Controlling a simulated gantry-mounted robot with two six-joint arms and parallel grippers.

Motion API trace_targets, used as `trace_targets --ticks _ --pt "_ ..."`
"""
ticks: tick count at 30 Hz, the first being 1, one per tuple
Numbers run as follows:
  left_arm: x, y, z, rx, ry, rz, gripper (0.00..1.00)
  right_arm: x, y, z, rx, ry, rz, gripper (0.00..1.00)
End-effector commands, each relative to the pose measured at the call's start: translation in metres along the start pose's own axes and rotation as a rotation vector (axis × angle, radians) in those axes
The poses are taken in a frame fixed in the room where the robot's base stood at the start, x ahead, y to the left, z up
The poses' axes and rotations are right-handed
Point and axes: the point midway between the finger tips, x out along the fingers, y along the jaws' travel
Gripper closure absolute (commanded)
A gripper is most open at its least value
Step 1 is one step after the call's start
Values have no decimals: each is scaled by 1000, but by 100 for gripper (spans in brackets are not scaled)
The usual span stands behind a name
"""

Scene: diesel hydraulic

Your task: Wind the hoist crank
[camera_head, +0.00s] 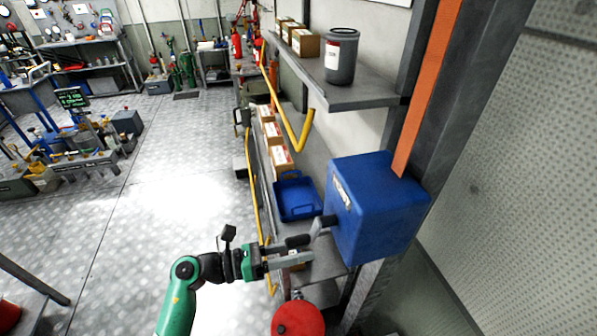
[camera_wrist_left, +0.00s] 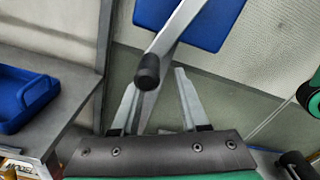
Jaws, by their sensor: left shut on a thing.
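The hoist is a blue box (camera_head: 375,212) on a dark post at the right, and its lower part shows at the top of the left wrist view (camera_wrist_left: 215,22). A grey crank arm (camera_head: 318,229) with a dark handle (camera_head: 297,240) sticks out from its left side. My left gripper (camera_head: 297,251) is at the handle, shut on it. In the left wrist view, the handle's black end (camera_wrist_left: 148,71) shows between the two grey fingers (camera_wrist_left: 157,92), with the crank arm running up to the right. The exact finger contact is hard to see.
An orange strap (camera_head: 427,90) runs up from the hoist. A shelf (camera_head: 365,97) with a grey can (camera_head: 341,56) is above left. A blue tray (camera_head: 297,196) lies on a lower shelf beside yellow rails (camera_head: 294,128). A red round object (camera_head: 298,319) is below. Open floor lies left.

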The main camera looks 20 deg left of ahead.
Motion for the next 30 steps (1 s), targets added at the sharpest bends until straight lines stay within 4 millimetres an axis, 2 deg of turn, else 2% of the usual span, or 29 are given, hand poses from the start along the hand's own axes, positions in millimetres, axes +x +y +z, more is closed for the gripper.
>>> trace_targets --ticks 1,9,21,30 --pt "1 -12 10 20 -19 -20 100 1 0 -1 0 0 0 50" --pt "1 -39 1 24 -23 -16 100 2 0 -2 0 0 0 50" --pt "-1 -79 4 22 -29 -9 100 2 0 -2 0 0 0 50" --pt "-2 -83 5 21 -31 -4 100 2 0 -2 0 0 0 50"
